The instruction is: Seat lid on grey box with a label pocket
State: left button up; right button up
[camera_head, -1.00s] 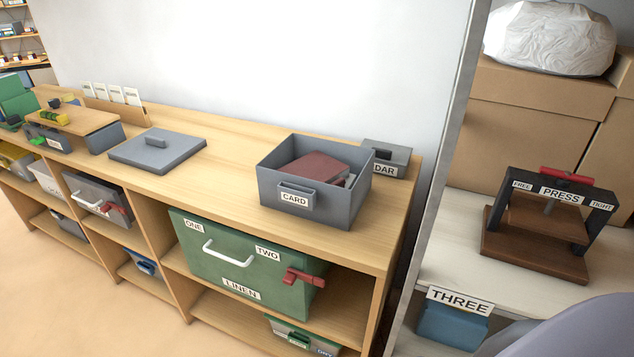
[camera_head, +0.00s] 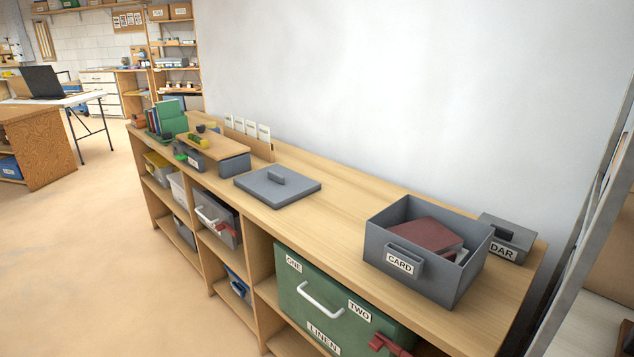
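The grey box with a label pocket (camera_head: 464,278) stands open on the right part of the long wooden shelf top. Its front pocket (camera_head: 402,262) holds a label reading CARD. A dark red item (camera_head: 426,233) and something pale lie inside it. A flat grey lid (camera_head: 302,190) with a block handle (camera_head: 276,177) lies on the shelf top to the left of the box, apart from it. Neither of my grippers shows in this view.
A smaller grey box (camera_head: 508,238) with a label ending in DAR stands behind the open box. A wooden board (camera_head: 212,146), a card rack (camera_head: 250,140) and green books (camera_head: 171,117) stand at the left. Wood between lid and box is clear. A metal post (camera_head: 590,215) rises at the right.

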aim_at(276, 185)
jog(key=i+j+z, duration=0.15)
jog(key=z, duration=0.3)
jog(key=j+z, duration=0.3)
jog(key=z, duration=0.15)
jog(key=i+j+z, duration=0.2)
jog(key=j, duration=0.2)
jog(key=j+z, duration=0.45)
jog(key=j, duration=0.65)
jog(key=k+j+z, duration=0.2)
jog(key=j, duration=1.4)
jog(key=k+j, duration=0.1)
jog(key=j, duration=0.7)
